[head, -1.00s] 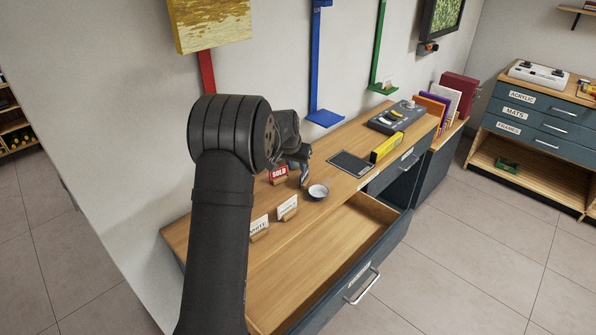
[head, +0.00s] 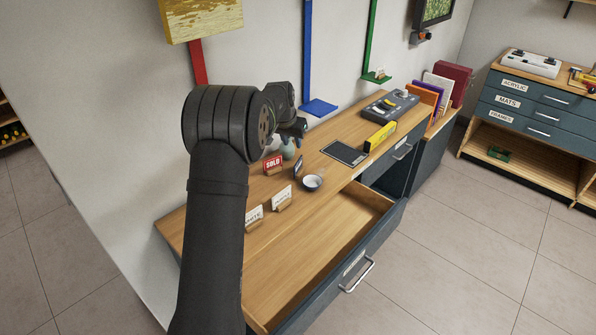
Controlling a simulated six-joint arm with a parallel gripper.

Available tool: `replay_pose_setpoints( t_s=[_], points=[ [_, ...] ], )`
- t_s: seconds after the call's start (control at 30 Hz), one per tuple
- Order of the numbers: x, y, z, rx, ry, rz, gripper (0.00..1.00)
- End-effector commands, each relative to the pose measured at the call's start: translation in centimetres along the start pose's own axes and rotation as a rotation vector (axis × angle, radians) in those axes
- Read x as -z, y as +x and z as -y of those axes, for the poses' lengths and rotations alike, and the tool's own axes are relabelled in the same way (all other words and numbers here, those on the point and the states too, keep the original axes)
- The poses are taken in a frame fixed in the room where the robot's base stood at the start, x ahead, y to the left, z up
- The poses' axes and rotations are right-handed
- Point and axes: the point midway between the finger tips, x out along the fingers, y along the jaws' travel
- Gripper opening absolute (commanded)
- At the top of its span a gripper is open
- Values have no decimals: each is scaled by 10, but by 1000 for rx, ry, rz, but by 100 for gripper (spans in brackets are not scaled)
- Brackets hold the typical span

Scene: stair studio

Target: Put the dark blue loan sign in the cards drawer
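The dark blue sign (head: 298,167) stands on the wooden counter, just right of the red SOLD sign (head: 273,164); I see it nearly edge-on and cannot read it. My gripper (head: 299,132) is above and behind the sign and looks apart from it. My own arm hides much of the gripper, and its fingers are too small to tell open from shut. A wide drawer (head: 372,245) is pulled out at the counter's front, its visible floor bare. The label on its front is too small to read.
White signs (head: 281,199) stand near the counter's front edge, with a small bowl (head: 313,182) to their right. A dark flat pad (head: 345,153), a yellow block (head: 380,137) and a grey device (head: 390,104) lie farther right. A pale rounded thing is partly hidden below the gripper.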

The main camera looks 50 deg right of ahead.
Motion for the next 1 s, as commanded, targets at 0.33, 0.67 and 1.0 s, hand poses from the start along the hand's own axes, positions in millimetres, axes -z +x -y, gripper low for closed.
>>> replay_pose_setpoints(
  t_s=[0.33, 0.67, 1.0],
  points=[
    [0, 71, 0, -1, 0, 1, 31],
    [0, 96, -1, 0, 0, 0, 31],
    [-1, 136, -2, 1, 0, -1, 31]
  ],
)
